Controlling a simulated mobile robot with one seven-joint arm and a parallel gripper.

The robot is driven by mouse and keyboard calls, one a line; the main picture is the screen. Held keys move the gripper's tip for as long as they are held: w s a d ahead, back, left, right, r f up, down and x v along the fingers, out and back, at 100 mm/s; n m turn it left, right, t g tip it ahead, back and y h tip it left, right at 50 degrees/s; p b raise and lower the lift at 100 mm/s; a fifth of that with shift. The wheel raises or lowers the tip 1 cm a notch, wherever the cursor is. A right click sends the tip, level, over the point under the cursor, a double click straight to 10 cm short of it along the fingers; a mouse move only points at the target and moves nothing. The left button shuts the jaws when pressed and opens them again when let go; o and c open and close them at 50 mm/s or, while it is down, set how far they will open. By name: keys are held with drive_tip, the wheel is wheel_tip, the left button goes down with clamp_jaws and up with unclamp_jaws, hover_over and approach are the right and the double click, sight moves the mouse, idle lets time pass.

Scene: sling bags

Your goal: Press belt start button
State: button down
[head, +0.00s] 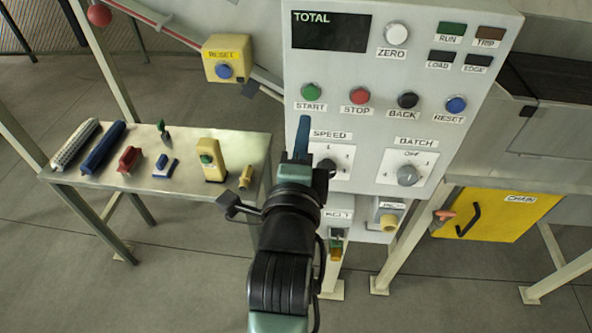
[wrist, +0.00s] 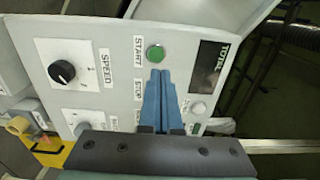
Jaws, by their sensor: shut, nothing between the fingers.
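The green START button (head: 310,91) sits on the upright control panel (head: 436,105), above its START label. It also shows in the wrist view (wrist: 155,54), just beyond my fingertips. My gripper (head: 304,120) has its blue fingers shut together and empty, and its tips are just below the START label in the head view. In the wrist view my gripper (wrist: 160,73) points at the button, with a small gap between the tips and the button in the picture. I cannot tell the depth between them.
Red STOP (head: 359,96), black BACK (head: 408,99) and blue RESET (head: 456,104) buttons lie to the right. The SPEED knob (head: 327,167) is partly behind my gripper. A side table (head: 190,194) with several tools stands at left, and a yellow RESET box (head: 224,59) is above it.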

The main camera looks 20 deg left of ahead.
drive_tip(key=v, duration=0.2)
drive_tip(key=b+v, duration=0.1)
drive_tip(key=v, duration=0.2)
drive_tip(key=shift+f+b, duration=0.25)
drive_tip(key=shift+b, duration=0.05)
drive_tip(key=shift+s+d, duration=0.1)
drive_tip(key=shift+r, duration=0.1)
idle(0.3)
drive_tip(key=w+d+r+n+t+h, duration=0.1)
drive_tip(key=d+r+n+t, duration=0.15)
drive_tip(key=r, duration=0.65)
drive_tip(key=w+d+r+n+t+h, duration=0.15)
drive_tip(key=d+r+n, duration=0.25)
drive_tip(key=r, duration=0.4)
drive_tip(key=s+d+r+n+t+h, duration=0.1)
drive_tip(key=s+d+r+n+t, duration=0.2)
drive_tip(key=r, duration=0.5)
drive_tip(key=s+d+r+n+t+h, duration=0.1)
drive_tip(key=s+d+r+n+t, duration=0.2)
drive_tip(key=r, duration=0.6)
drive_tip(key=shift+s+d+n, duration=0.25)
drive_tip(key=shift+s+n, duration=0.55)
drive_tip(key=shift+n, duration=0.35)
